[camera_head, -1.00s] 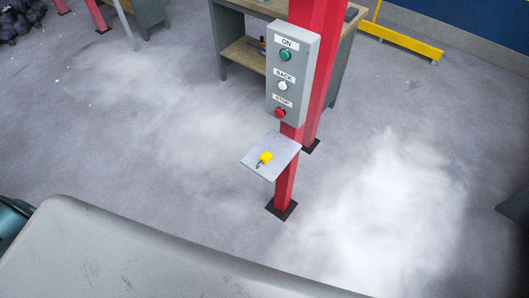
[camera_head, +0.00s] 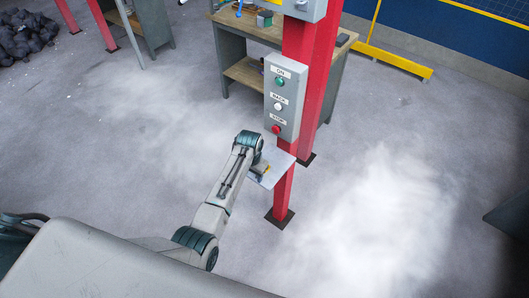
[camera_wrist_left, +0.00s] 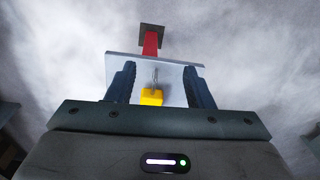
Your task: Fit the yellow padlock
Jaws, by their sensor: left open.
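The yellow padlock (camera_wrist_left: 151,97) lies on a small grey shelf (camera_wrist_left: 180,77) in the left wrist view, its metal shackle pointing away from me. My left gripper (camera_wrist_left: 160,85) is open, with one dark finger on each side of the padlock and gaps between. In the head view my left arm reaches the shelf (camera_head: 278,171), and the gripper (camera_head: 262,165) and arm hide most of the padlock. The shelf is fixed to a red post (camera_head: 284,190) below a grey control box (camera_head: 286,98) with ON, BACK and STOP buttons. My right gripper is not in view.
A workbench (camera_head: 240,78) with items on top stands behind the post. A yellow barrier (camera_head: 395,60) is at the back right. The floor around the post is open.

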